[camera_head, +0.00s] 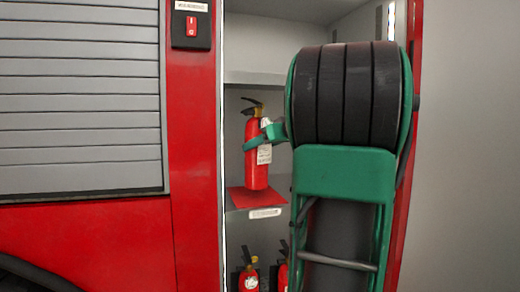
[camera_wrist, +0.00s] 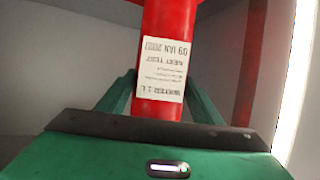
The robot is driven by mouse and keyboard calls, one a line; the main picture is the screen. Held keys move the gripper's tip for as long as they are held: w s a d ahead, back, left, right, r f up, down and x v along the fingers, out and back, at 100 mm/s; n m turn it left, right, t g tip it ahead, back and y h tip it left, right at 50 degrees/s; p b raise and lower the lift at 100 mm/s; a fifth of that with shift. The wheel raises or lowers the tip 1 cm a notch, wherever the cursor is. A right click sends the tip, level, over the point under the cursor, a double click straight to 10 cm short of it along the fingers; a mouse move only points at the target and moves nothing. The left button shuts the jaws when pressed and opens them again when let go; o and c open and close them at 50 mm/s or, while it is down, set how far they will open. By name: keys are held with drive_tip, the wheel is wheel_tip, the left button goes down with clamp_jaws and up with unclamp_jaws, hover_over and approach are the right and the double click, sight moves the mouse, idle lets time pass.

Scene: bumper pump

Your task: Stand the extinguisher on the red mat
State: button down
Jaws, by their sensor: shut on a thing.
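The red extinguisher (camera_head: 257,160) is upright in the open locker, with a black handle on top and a white label on its side. It stands over the red mat (camera_head: 258,198); its base appears at or just above the mat, and I cannot tell whether it touches. My green gripper (camera_head: 256,141) is shut around the extinguisher's upper body. In the wrist view the extinguisher (camera_wrist: 158,70) shows its label, held between the green fingers (camera_wrist: 160,105); its top and base are out of that view.
The mat lies on a shelf with a white tag (camera_head: 265,213) on its front edge. More extinguishers (camera_head: 250,279) stand on the shelf below. An upper shelf (camera_head: 252,78) is above the handle.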

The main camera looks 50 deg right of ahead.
sight(263, 154)
drive_tip(key=shift+w+f, duration=0.2)
drive_tip(key=shift+f, duration=1.4)
drive_tip(key=c, duration=0.5)
unclamp_jaws()
drive_tip(key=shift+f, duration=0.2)
drive_tip(key=shift+c, duration=0.2)
drive_tip(key=v, duration=1.2)
